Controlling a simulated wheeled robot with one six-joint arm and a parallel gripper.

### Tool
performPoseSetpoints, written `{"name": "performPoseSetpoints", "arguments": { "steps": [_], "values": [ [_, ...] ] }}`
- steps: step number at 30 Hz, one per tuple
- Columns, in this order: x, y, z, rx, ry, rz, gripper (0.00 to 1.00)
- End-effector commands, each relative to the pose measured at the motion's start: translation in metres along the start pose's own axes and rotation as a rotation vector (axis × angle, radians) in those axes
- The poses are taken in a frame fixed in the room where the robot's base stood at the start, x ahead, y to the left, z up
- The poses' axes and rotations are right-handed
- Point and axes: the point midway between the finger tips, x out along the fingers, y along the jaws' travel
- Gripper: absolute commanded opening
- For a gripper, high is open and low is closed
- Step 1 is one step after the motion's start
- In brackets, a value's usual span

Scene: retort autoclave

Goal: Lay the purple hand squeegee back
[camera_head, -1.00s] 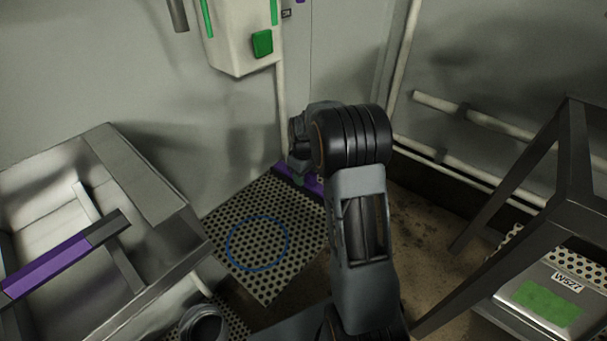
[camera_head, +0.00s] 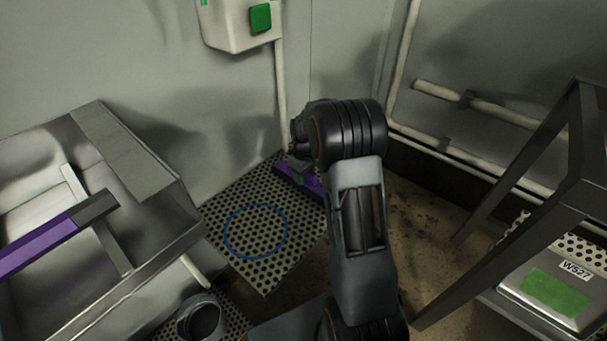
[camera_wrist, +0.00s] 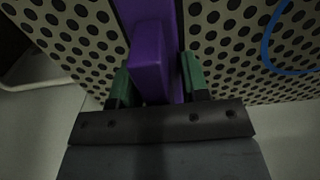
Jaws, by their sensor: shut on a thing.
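The purple hand squeegee (camera_head: 312,184) is held at my gripper (camera_head: 297,163), by the far corner of the perforated floor plate. My arm hides part of it. In the wrist view my gripper (camera_wrist: 157,88) is shut, with its green fingertips on either side of the purple squeegee (camera_wrist: 150,65). The squeegee's purple part runs up past the frame's top edge. The perforated plate lies beneath it; I cannot tell whether they touch. A blue ring (camera_head: 226,235) is on the plate, left of and nearer than the squeegee. It shows partly in the wrist view (camera_wrist: 266,45).
A metal basin (camera_head: 165,240) stands left, with a purple bar with a grey end (camera_head: 45,245) across it. A dark-framed stand (camera_head: 515,195) is right, with a metal case labelled W527 (camera_head: 550,290). Walls and pipes close off the back. A dark round cup-like thing (camera_head: 200,318) is low front.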

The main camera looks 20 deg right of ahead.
Motion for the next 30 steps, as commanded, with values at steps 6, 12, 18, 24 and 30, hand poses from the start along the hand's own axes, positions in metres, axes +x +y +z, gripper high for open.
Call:
{"name": "performPoseSetpoints", "arguments": {
  "steps": [6,12,18,24,30],
  "values": [
    [-0.0005,0.0001,-0.0002,0.0,0.001,0.001,0.0],
    [0.0001,0.0001,-0.0003,0.0,0.001,0.001,0.0],
    [0.0025,0.0001,-0.0001,0.0,0.0,0.0,0.0],
    [0.0056,0.0002,-0.0001,0.0,0.0,0.0,0.0],
    [0.007,0.0001,-0.0002,0.0,0.001,0.0,0.48]
  ]
}}
